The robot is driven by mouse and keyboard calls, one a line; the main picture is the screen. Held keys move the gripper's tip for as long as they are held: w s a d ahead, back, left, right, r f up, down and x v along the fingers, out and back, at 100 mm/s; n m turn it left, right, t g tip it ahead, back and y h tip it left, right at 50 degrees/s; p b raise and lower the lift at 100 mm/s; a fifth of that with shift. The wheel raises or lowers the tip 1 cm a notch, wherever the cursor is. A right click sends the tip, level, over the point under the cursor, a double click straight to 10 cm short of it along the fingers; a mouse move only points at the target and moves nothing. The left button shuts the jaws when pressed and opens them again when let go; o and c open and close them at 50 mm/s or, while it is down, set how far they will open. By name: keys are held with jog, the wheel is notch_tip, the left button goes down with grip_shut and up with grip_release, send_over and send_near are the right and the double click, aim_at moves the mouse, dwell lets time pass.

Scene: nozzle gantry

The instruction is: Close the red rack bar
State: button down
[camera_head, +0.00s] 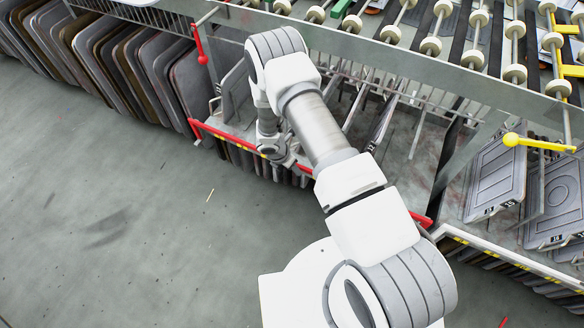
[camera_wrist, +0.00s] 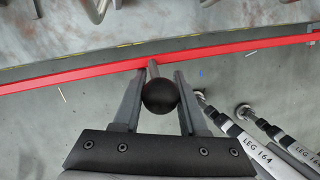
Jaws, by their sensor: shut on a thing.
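The red rack bar (camera_head: 226,133) runs along the lower front of the rack in the head view. My arm hides its middle, and it shows again at its right end. In the wrist view the red bar (camera_wrist: 60,79) crosses the whole picture, slightly tilted. A short metal stem with a black ball knob (camera_wrist: 159,97) sticks out from it. My gripper (camera_wrist: 157,80) is shut on the knob's stem, with one finger on each side and the knob between them. In the head view my wrist is at the bar, and the fingers are hidden.
Several dark panels (camera_head: 150,70) stand upright in the rack to the left. A roller conveyor (camera_head: 430,46) lies above the rack. A yellow bar with a ball end (camera_head: 514,140) sticks out at the right, near flat grey plates (camera_head: 497,177). The floor (camera_head: 130,220) in front is clear.

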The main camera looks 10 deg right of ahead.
jog(key=shift+w+d+r, duration=0.4)
jog(key=shift+w+d, duration=0.15)
jog(key=shift+w, duration=0.05)
jog(key=shift+c, duration=2.3)
grip_release()
jog(key=s+a+p+v, duration=0.1)
jog(key=p+v, duration=0.3)
jog(key=v, duration=1.3)
jog(key=shift+f, duration=0.15)
jog(key=s+d+r+m+t+p, duration=0.15)
jog(key=d+r+m, duration=0.35)
jog(key=r, duration=1)
jog(key=d+r+m+p, duration=0.3)
jog(key=r+m, duration=0.4)
jog(key=r, duration=0.9)
jog(key=s+d+r+m+t+y+p, duration=0.1)
jog(key=s+r+m+p, duration=0.4)
jog(key=s+r+m, duration=0.9)
jog(key=s+r+t+y, duration=0.1)
jog(key=s+r+y, duration=0.1)
jog(key=s+r, duration=0.4)
jog(key=shift+s+d+r+y, duration=0.3)
jog(key=shift+s+d+r, duration=0.05)
jog(key=shift+d+r, duration=0.1)
